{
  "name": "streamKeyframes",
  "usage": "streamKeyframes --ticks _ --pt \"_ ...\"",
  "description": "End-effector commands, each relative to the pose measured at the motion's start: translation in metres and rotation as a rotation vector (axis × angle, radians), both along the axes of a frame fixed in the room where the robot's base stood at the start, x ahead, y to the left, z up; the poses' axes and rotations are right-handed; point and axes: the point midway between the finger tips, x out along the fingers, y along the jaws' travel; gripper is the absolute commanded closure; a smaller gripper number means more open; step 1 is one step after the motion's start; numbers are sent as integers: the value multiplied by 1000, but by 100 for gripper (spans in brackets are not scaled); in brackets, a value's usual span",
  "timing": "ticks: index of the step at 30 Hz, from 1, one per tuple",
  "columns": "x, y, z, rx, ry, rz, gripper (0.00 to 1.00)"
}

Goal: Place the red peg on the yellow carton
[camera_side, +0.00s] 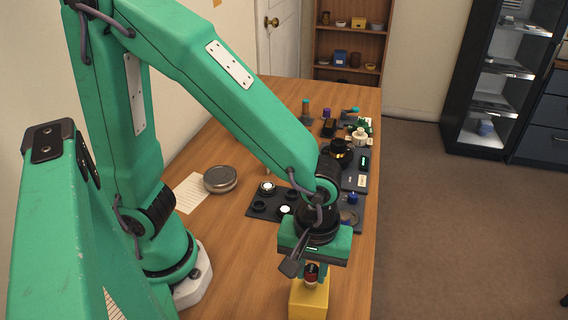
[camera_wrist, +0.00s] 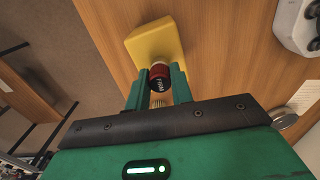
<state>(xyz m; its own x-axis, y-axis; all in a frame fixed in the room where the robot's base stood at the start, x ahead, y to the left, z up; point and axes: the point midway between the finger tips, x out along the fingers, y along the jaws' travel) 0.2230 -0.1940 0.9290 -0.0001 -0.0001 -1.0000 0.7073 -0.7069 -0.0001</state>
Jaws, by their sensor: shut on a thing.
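The red peg (camera_wrist: 159,71) is a short red cylinder with a black end, held between the two green fingers of my gripper (camera_wrist: 158,88). In the side view the red peg (camera_side: 311,270) shows between the fingers of my gripper (camera_side: 312,272), directly above the yellow carton. The yellow carton (camera_side: 309,301) stands on the wooden table near its front. In the wrist view the yellow carton (camera_wrist: 153,42) lies just beyond the peg. I cannot tell whether the peg touches the carton's top. My gripper is shut on the peg, and the fingers hide part of it.
A dark tray (camera_side: 262,212) with several round lens parts lies behind my gripper. A round metal tin (camera_side: 220,179) and a paper sheet (camera_side: 190,196) are at the left. More small parts stand toward the far end. Bare wood (camera_side: 245,262) lies left of the carton.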

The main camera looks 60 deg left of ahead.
Motion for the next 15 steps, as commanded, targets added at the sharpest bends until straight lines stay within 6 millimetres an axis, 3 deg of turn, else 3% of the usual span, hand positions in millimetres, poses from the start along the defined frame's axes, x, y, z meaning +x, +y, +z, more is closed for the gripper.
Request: streamKeyframes --ticks 4,5,8,15 --pt "0 0 -3 0 0 0 99" --pt "0 0 -3 0 0 0 74" --pt "0 0 -3 0 0 0 56" --pt "0 0 -3 0 0 0 56"
